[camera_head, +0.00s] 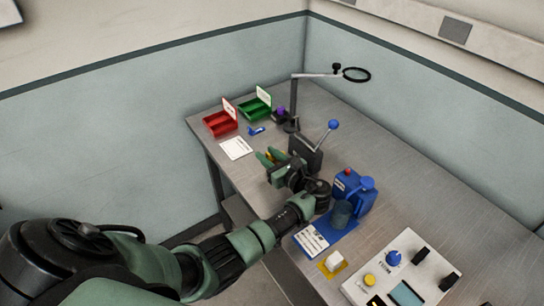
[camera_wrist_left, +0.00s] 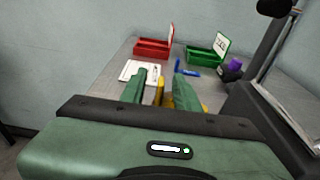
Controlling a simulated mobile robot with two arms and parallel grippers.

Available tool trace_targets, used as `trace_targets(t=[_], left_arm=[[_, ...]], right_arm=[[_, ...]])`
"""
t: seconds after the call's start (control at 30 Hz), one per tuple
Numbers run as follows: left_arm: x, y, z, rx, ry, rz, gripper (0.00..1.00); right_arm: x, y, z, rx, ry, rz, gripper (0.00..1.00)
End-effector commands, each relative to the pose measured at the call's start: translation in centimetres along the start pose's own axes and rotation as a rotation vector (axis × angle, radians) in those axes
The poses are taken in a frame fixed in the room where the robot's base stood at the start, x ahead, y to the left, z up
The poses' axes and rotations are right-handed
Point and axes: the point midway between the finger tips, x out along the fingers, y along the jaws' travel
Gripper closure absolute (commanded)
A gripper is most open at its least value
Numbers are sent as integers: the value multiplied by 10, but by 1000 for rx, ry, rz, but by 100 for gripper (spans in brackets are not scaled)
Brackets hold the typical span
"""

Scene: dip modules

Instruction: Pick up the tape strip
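I cannot pick out a tape strip for certain. A small blue item (camera_head: 257,131) lies on the bench near the red and green bins, and it also shows in the left wrist view (camera_wrist_left: 186,68); its exact shape is too small to tell. My left gripper (camera_head: 268,157) is low over the bench, nearer to me than the blue item. In the left wrist view its green fingers (camera_wrist_left: 160,84) stand apart. Something yellow (camera_wrist_left: 160,92) shows between and behind them; I cannot tell whether it is a separate thing. My right gripper is not in view.
A red bin (camera_head: 220,124), a green bin (camera_head: 254,109) and a white sheet (camera_head: 236,148) are at the bench's far end. A dark lever press (camera_head: 306,153) and a magnifier stand (camera_head: 294,100) are right of the gripper. A blue device (camera_head: 352,192) and a control panel (camera_head: 400,272) are nearer.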

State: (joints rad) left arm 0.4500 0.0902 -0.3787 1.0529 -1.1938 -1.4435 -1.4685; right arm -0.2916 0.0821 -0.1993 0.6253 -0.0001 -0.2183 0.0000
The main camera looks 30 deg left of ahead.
Motion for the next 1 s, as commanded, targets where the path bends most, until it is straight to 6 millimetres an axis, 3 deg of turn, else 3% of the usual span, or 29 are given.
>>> trace_targets(t=[0.03,0.1,0.47,0.63,0.77,1.0], left_arm=[[0,0,0,0,0,0,84],[0,0,0,0,0,0,100],[-1,0,0,0,1,-1,100],[-2,0,10,-2,0,-1,100],[-5,0,30,-4,0,-2,100],[-15,-1,99,-9,-2,-2,100]], right_arm=[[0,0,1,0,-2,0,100],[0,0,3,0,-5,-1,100],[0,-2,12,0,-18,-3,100],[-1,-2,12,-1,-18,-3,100],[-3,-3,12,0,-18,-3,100],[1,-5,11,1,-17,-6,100]])
